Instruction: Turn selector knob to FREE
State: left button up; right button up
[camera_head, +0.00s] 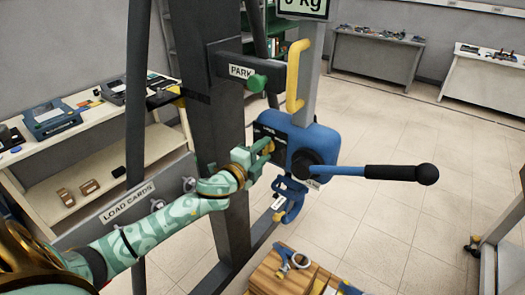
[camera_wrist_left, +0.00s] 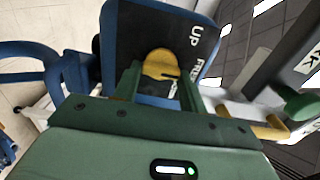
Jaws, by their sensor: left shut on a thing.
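The yellow selector knob (camera_wrist_left: 161,63) sits on the dark face plate (camera_wrist_left: 208,38) of a blue hoist housing (camera_head: 318,140). White lettering on the plate reads "UP" and, partly hidden, what looks like "FREE". My left gripper (camera_head: 266,148) reaches the housing's left side in the head view. In the left wrist view, its green fingers stand on either side of the knob, shut on it. A dark mark shows on the knob's lower right; which label it points at I cannot tell. My right gripper is in neither view.
A black lever (camera_head: 385,172) with a ball end juts right from the housing. A yellow handle (camera_head: 293,75) and a green knob by the "PARK" label (camera_head: 241,72) are above. A blue hook (camera_head: 290,202) hangs below, over a wooden crate (camera_head: 268,279).

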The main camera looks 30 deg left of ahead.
pick_arm(q)
jog(key=shift+f, duration=0.1)
dwell(0.3)
jog(key=o, duration=1)
jog(key=s, duration=0.5)
jog(key=s+a+b, duration=0.1)
jog(key=s, duration=0.5)
jog(key=s+b, duration=0.1)
jog(key=s, duration=0.4)
jog(key=shift+s+a, duration=0.15)
jog(key=shift+s, duration=0.05)
